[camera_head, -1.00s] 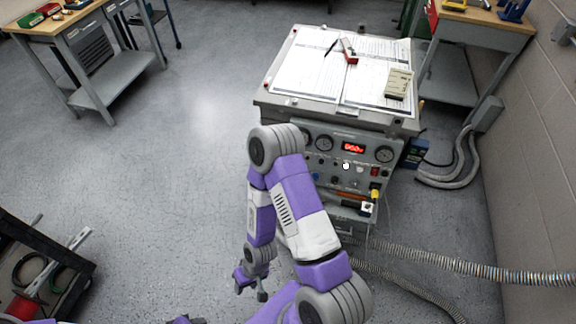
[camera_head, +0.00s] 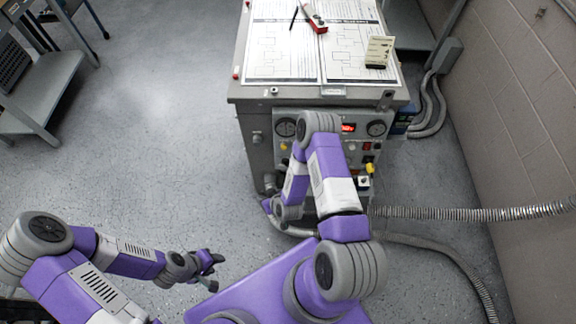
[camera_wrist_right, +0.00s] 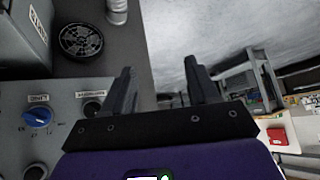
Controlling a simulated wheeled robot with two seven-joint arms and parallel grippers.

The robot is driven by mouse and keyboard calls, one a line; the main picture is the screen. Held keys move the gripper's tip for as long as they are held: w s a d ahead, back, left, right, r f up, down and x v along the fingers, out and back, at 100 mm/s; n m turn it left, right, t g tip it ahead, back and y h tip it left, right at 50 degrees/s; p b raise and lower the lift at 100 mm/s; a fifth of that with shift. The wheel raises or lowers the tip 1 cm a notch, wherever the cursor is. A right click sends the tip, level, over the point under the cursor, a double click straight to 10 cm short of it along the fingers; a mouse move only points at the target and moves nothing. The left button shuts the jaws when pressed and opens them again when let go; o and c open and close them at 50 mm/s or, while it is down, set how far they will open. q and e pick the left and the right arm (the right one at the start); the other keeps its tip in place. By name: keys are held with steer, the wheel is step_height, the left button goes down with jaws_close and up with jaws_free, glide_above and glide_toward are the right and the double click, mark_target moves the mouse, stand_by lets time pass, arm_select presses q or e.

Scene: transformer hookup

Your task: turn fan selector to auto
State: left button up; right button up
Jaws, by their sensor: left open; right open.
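The control panel (camera_head: 354,155) is on the front of the grey cabinet, partly hidden behind my right arm in the head view. In the right wrist view a blue knob (camera_wrist_right: 37,117) and a black knob (camera_wrist_right: 92,108) sit on a grey panel, each with a small label I cannot read surely. I cannot tell which is the fan selector. My right gripper (camera_wrist_right: 159,66) is open and empty, apart from both knobs, which lie to its left in that view. My left gripper (camera_head: 213,265) is open and empty over the floor, away from the cabinet.
Diagram sheets (camera_head: 283,45), a red-handled tool (camera_head: 316,20) and a cream block (camera_head: 379,50) lie on the cabinet top. A ribbed hose (camera_head: 480,213) runs to the right. A block wall (camera_head: 520,100) bounds the right. Floor at left (camera_head: 150,150) is clear.

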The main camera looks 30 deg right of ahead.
steer(key=w+d+f+n+t+h, duration=0.2)
steer(key=w+d+t+h, duration=0.1)
steer(key=d+t, duration=0.15)
steer(key=n+t+h+p, duration=0.2)
steer(key=t+h, duration=0.2)
steer(key=h, duration=0.1)
glide_toward(286, 165)
steer(key=w, duration=0.1)
steer(key=shift+b+x, duration=3.85)
steer(key=shift+b, duration=0.2)
steer(key=shift+d+f, duration=0.15)
steer(key=c, duration=1)
